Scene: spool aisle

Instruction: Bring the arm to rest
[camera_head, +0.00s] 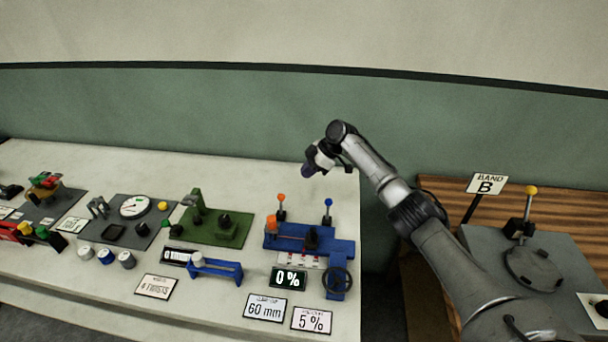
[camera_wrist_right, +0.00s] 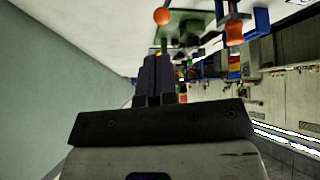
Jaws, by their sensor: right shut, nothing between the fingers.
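My right arm (camera_head: 405,205) comes in from the lower right in the head view, bent at its elbow. Its gripper (camera_head: 308,170) hangs over the back part of the white bench, above and behind the blue device, touching nothing that I can see. In the right wrist view the fingers (camera_wrist_right: 153,80) are together and hold nothing. The blue device (camera_head: 340,248) has an orange-knobbed lever (camera_head: 281,200) and a blue-knobbed lever (camera_head: 328,207), both upright, and a handwheel (camera_head: 337,281). My left gripper does not show.
The white bench (camera_head: 120,165) carries a green device (camera_head: 215,226), a gauge plate (camera_head: 135,207) and several cards. A display (camera_head: 289,278) reads 0 %. At right, a grey unit (camera_head: 560,245) with a yellow-knobbed lever stands by a BAND B sign (camera_head: 486,185). The bench's back strip is clear.

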